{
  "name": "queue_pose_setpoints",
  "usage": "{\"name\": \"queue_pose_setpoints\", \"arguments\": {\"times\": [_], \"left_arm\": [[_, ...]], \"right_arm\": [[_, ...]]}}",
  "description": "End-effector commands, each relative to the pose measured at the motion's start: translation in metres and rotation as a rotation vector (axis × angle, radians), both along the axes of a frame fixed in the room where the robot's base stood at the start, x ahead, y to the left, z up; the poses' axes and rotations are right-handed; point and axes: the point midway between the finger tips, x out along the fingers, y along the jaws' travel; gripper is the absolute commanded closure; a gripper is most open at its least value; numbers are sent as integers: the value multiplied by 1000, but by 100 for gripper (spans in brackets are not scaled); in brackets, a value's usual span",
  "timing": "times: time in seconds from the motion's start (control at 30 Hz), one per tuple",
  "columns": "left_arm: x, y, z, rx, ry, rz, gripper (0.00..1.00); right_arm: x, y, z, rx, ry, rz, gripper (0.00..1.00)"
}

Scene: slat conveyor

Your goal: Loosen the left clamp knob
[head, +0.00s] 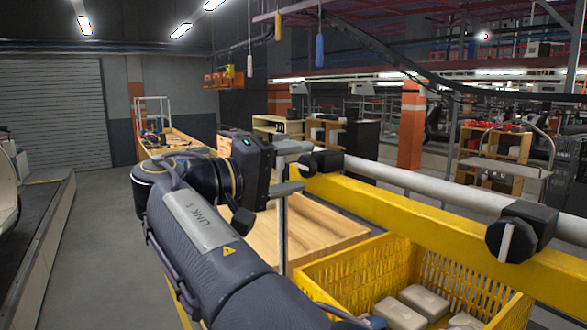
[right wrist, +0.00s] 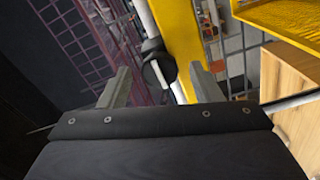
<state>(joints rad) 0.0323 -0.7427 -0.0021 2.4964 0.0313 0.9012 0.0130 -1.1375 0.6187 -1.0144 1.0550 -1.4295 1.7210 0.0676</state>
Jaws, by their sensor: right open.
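The left clamp knob (head: 308,163) is black with a pale bar handle and sits on the white rail above the yellow beam. In the right wrist view the knob (right wrist: 160,73) shows between my finger lines, its bar pointing down the picture. My right gripper (head: 291,168) is open, with its fingertips close to the knob in the head view. In the right wrist view the gripper (right wrist: 160,77) has a finger on each side of the knob, with no clear contact. A second clamp knob (head: 508,241) sits further right on the rail. My left gripper is out of view.
The white rail (head: 420,183) and yellow beam (head: 390,207) run across the right side. Below are a yellow crate (head: 345,277) holding several pale blocks (head: 424,300) and a wooden surface (head: 318,226). The floor at the left is clear beside a dark-topped conveyor (head: 40,220).

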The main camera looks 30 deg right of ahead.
Motion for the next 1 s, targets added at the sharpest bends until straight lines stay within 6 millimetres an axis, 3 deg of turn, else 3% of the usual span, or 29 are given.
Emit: {"name": "queue_pose_setpoints", "arguments": {"times": [0.17,0.53,1.0], "left_arm": [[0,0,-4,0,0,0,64],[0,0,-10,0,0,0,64],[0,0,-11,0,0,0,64]], "right_arm": [[-1,14,-1,-2,-1,0,42],[-5,71,0,-1,-1,1,42],[-6,78,0,0,0,1,42]]}}
